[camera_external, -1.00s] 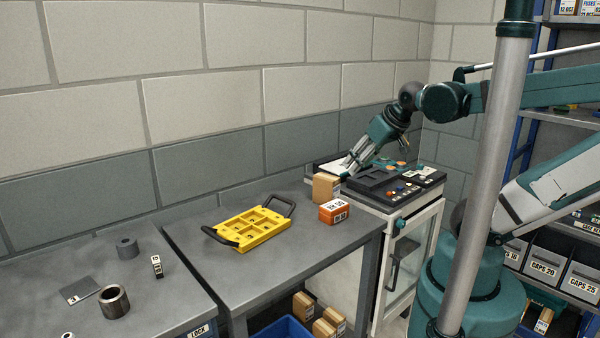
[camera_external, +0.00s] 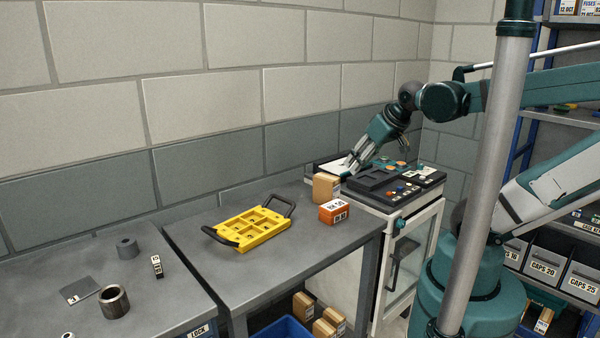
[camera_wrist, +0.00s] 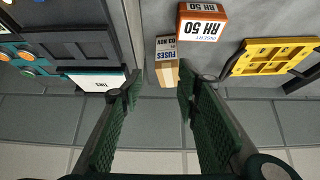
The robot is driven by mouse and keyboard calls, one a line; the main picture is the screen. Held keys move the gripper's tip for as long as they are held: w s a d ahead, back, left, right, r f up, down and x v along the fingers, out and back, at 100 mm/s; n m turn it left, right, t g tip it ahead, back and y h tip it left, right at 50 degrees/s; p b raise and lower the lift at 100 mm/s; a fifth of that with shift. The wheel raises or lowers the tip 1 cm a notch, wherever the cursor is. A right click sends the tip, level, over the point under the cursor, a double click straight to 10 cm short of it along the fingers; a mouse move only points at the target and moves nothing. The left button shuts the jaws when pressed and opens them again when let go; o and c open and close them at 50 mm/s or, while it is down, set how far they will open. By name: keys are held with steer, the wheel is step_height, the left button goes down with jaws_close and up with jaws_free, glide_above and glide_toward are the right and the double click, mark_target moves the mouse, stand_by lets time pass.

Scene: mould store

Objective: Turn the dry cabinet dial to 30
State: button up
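The dry cabinet (camera_external: 437,218) is white with a glass door and stands right of the grey bench. A teal knob (camera_external: 400,223), which looks like its dial, sits on the front near the top edge. The dial's markings are too small to read, and I cannot tell its setting. My gripper (camera_external: 352,167) is over the back left of the cabinet top, behind and above the knob, and not touching it. In the wrist view my gripper (camera_wrist: 158,88) is open with nothing between its fingers; the knob cannot be made out there.
A dark tray (camera_external: 375,197) with small coloured parts covers the cabinet top. A cardboard box (camera_external: 326,188) and an orange box (camera_external: 334,212) stand at the bench's right end, near my gripper. A yellow tray (camera_external: 262,235) lies farther left. A block wall is behind.

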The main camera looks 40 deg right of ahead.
steer(key=w+d+r+m+g+h+p, duration=0.1)
steer(key=w+d+r+p, duration=0.15)
steer(key=d, duration=0.25)
steer(key=w+d+r+g+p, duration=0.1)
steer(key=w+d+p, duration=0.2)
steer(key=d, duration=0.3)
steer(key=m+g+p, duration=0.4)
steer(key=g+p, duration=0.1)
steer(key=p, duration=0.7)
glide_above(420, 167)
steer(key=w, duration=0.1)
steer(key=shift+y, duration=0.4)
steer(key=f, duration=0.7)
steer(key=shift+w+d+f, duration=0.1)
steer(key=shift+d+f, duration=0.1)
steer(key=shift+d, duration=0.1)
steer(key=shift+s+d+f, duration=0.3)
steer(key=shift+d, duration=0.05)
steer(key=shift+f, duration=0.25)
steer(key=shift+f, duration=3.65)
